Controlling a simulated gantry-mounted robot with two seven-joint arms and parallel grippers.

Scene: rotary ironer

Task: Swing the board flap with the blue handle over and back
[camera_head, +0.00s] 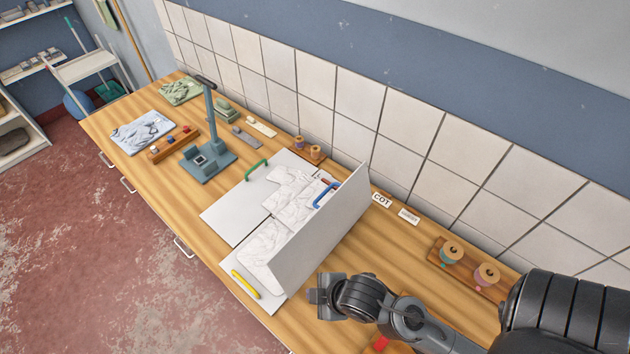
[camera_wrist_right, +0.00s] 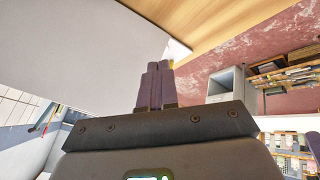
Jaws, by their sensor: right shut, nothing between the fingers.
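The white board lies on the wooden bench with a folded pale cloth (camera_head: 290,205) on it. Its right flap (camera_head: 325,235) stands steeply raised, near upright. The blue handle (camera_head: 325,194) shows on the left side of this flap, close to the cloth. My right gripper (camera_head: 316,297) is low on the right side of the raised flap, near its front end. In the right wrist view its two fingers (camera_wrist_right: 154,86) are together with nothing between them. A large pale surface (camera_wrist_right: 65,45), likely the flap, fills the upper left there. My left gripper is out of view.
The left flap with a green handle (camera_head: 257,169) lies flat; a yellow handle (camera_head: 245,284) is at the board's front. A blue-grey stand (camera_head: 208,158) is left of the board. Thread spools (camera_head: 487,275) and small labels (camera_head: 382,200) lie right, by the tiled wall.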

